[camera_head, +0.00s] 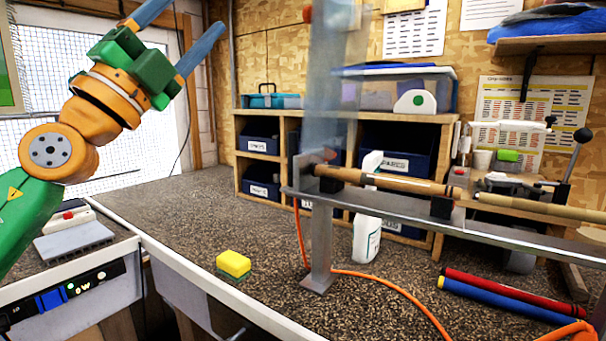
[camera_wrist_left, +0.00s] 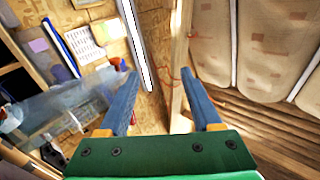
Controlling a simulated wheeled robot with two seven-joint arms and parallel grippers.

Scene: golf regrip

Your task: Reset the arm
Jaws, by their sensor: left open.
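My left gripper (camera_head: 190,16) is raised high at the upper left of the head view, well above the bench. Its two blue fingers are spread apart with nothing between them. The left wrist view also shows the left gripper (camera_wrist_left: 158,78) open and empty, with the wooden wall and ceiling panels beyond it. My green and orange left arm comes in from the left edge. My right gripper is not in view.
The dark speckled bench (camera_head: 180,215) has clear room at left. A yellow sponge (camera_head: 233,263), a spray bottle (camera_head: 367,240) and a metal rail stand (camera_head: 318,240) with tan rods (camera_head: 400,184) stand there. A translucent upright strip (camera_head: 338,90) rises above the stand. An orange hose (camera_head: 385,285) crosses the bench.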

